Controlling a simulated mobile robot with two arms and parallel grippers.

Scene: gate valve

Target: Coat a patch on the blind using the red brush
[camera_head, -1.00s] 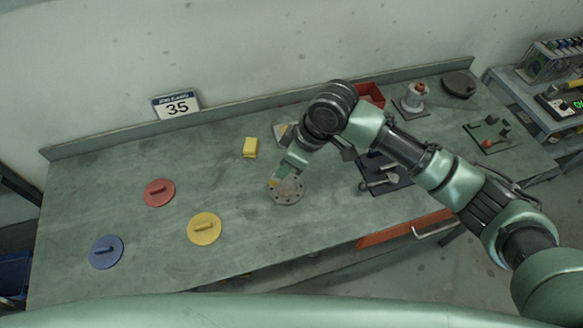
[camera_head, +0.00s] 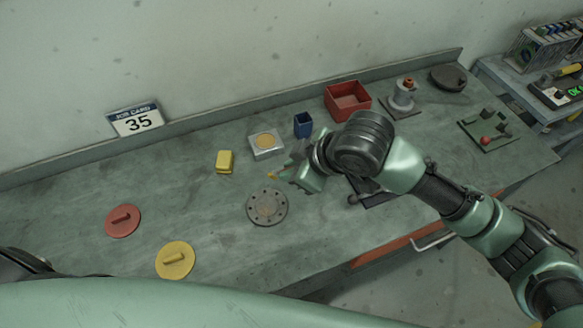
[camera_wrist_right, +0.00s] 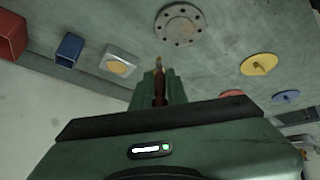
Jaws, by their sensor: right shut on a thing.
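The blind (camera_head: 267,207) is a round grey flange with a ring of bolt holes, flat on the bench; its middle looks faintly brownish. It also shows at the top of the right wrist view (camera_wrist_right: 180,24). My right gripper (camera_head: 288,175) is shut on the red brush (camera_wrist_right: 158,88), whose reddish handle sits between the fingers and whose pale tip points out past them. In the head view the brush is mostly hidden, and its tip is above and right of the blind, apart from it. My left gripper is not in view.
A square grey tray with a round tan fill (camera_head: 265,151) stands behind the blind. Near it are a yellow block (camera_head: 225,161), a blue cup (camera_head: 303,125) and a red bin (camera_head: 347,101). Red (camera_head: 123,221) and yellow (camera_head: 175,260) handled discs lie left.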

